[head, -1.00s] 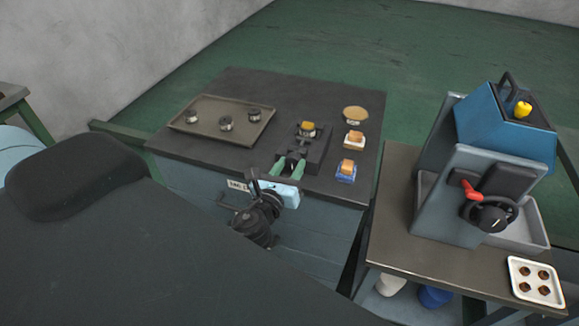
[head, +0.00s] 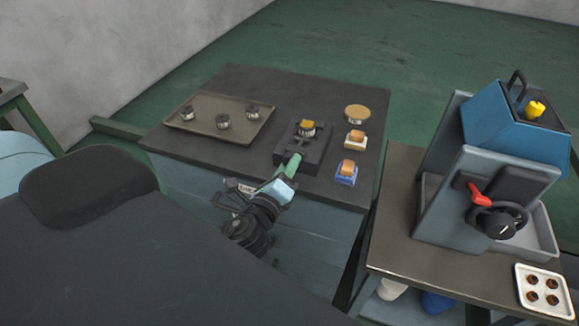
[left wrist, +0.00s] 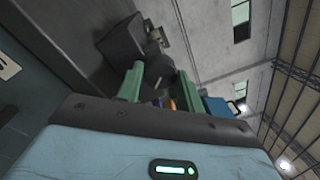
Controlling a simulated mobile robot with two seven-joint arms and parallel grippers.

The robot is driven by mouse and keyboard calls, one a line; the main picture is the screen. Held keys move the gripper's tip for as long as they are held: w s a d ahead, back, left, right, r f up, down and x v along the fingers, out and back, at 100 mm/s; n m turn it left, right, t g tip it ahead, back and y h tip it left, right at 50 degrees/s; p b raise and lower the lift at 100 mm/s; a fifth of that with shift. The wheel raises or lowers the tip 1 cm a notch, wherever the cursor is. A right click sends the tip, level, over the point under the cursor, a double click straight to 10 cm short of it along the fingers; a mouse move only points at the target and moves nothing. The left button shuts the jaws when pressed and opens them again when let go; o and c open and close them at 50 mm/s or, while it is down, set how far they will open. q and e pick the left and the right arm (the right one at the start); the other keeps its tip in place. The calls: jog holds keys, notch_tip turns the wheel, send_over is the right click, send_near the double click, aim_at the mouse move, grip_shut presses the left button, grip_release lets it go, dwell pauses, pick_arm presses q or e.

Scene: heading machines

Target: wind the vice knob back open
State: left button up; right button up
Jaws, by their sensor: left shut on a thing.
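The dark vice (head: 312,158) stands at the front edge of the dark bench top, with a round metal piece with a golden-brown top (head: 307,128) at its jaws. My left gripper (head: 293,162) is at the front of the vice, its green fingers shut on the vice knob. The knob is hidden by the fingers in the head view. In the left wrist view the fingers (left wrist: 157,88) point at the dark vice body (left wrist: 122,42), and a dark round part lies just beyond them. My right gripper is not in view.
A tray (head: 240,134) with several small metal pieces lies left of the vice. Brushes or blocks (head: 354,140) and a tan round pad (head: 357,111) lie to its right. A blue machine (head: 500,130) with a red lever stands on the right-hand table beside a white tray (head: 523,305).

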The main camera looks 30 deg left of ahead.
pick_arm(q)
jog(key=n+b, duration=0.1)
jog(key=n, duration=0.3)
jog(key=shift+f+n, duration=0.1)
jog(key=shift+n, duration=0.3)
jog(key=n, duration=0.4)
jog(key=shift+y, duration=0.3)
jog(key=shift+n, duration=0.8)
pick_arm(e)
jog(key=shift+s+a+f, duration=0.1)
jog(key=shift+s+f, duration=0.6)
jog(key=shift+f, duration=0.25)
pick_arm(q)
jog(key=o, duration=0.9)
jog(key=shift+o, duration=0.5)
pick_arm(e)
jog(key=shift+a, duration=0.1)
